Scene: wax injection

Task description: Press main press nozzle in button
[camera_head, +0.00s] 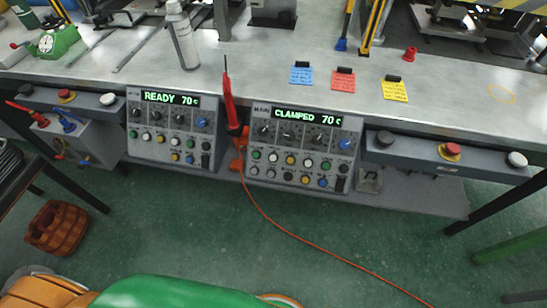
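The main control panel (292,138) is mounted under the front edge of the metal worktop, and its green display (307,116) reads "CLAMPED 70" with a small unit mark. Dark knobs and one blue knob (345,143) sit below the display. Two rows of small round buttons (290,160) in green, yellow, white, black, orange and blue run across its lower part. The button labels are too small to read, so I cannot tell which is the nozzle-in button. Neither of my grippers is in view.
A second panel (168,127), reading "READY 70", is left of the main one. A red tool (230,100) with an orange cable (290,233) hangs between them. A red button (452,149) and white button (516,159) are at right. Open green floor (200,225) lies in front.

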